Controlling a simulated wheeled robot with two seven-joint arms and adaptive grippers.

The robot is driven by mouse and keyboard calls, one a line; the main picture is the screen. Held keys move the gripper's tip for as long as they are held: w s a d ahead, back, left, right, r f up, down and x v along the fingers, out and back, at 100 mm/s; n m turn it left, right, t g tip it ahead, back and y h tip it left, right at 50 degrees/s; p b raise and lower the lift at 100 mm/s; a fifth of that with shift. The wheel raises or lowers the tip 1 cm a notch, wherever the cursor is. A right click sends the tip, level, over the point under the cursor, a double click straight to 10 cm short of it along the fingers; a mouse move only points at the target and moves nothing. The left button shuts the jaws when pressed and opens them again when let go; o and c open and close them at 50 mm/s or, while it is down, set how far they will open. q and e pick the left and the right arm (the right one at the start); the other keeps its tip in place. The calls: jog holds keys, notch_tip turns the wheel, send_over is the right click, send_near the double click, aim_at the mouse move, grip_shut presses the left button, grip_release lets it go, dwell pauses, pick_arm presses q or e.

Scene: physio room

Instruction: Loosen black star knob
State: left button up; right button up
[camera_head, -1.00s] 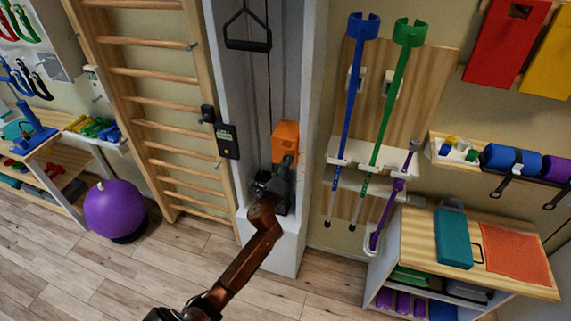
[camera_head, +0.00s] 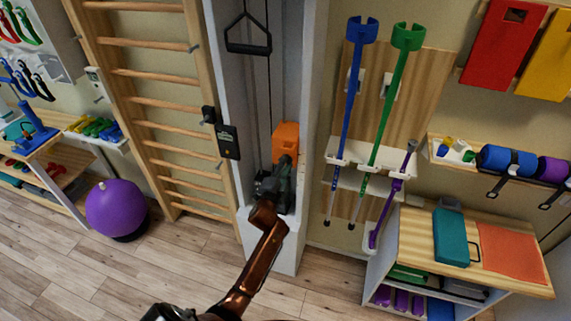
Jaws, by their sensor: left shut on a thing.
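The orange block (camera_head: 286,137) sits low in the white pulley column (camera_head: 313,90). My left gripper (camera_head: 286,163) reaches up from below to its front, at its lower part. The gripper is shut there, on what appears to be the black star knob. The knob itself is hidden behind the dark fingers, so I cannot make out its shape or how far it is turned. My right gripper is not in view.
A black handle (camera_head: 248,38) hangs on a cord above the block. A black box (camera_head: 228,141) is fixed to the column's left side. Wall bars (camera_head: 158,135) stand left, and crutches (camera_head: 386,97) hang right. The floor in front is clear.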

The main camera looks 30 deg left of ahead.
pick_arm(q)
jog(key=n+p, duration=1.3)
jog(key=n, duration=1.9)
jog(key=shift+n, duration=0.4)
jog(key=n+p, duration=0.1)
jog(key=n, duration=0.3)
jog(key=shift+n, duration=0.7)
jog(key=o, duration=1.2)
jog(key=shift+c, duration=0.2)
